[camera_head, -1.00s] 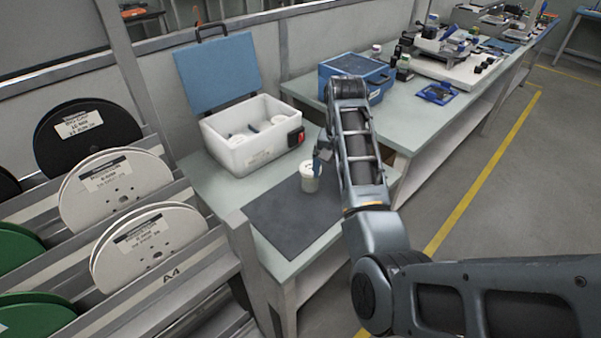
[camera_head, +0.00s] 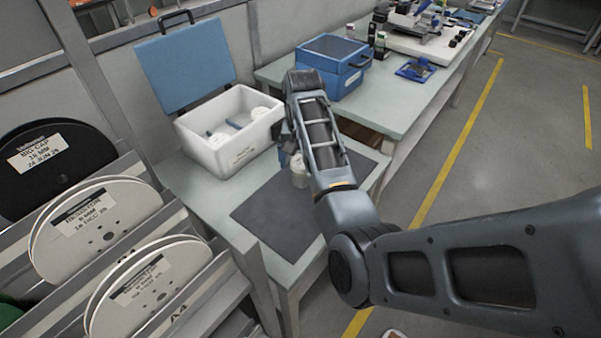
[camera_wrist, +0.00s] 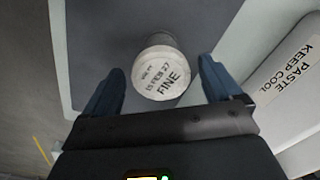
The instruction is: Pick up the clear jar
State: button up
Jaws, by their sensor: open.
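The clear jar (camera_head: 299,172) stands upright on a dark mat (camera_head: 262,218) on the near table. In the wrist view the jar (camera_wrist: 159,73) shows from above, with a white lid that carries a date and the word FINE. My gripper (camera_wrist: 158,85) is open, with one blue finger to each side of the lid in that view. The fingers do not touch the jar there. In the head view my gripper (camera_head: 291,152) is by the jar, and my arm hides part of both.
A white cooler box (camera_head: 228,155) with its blue lid (camera_head: 185,68) open stands behind the mat and holds white-lidded jars. A blue box (camera_head: 333,66) is on the farther table. Reels (camera_head: 85,228) fill a rack at left. The mat's front is clear.

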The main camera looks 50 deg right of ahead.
jog(key=shift+a+f, duration=0.1)
jog(key=shift+f, duration=1.9)
jog(key=shift+c, duration=0.2)
jog(key=c, duration=1.4)
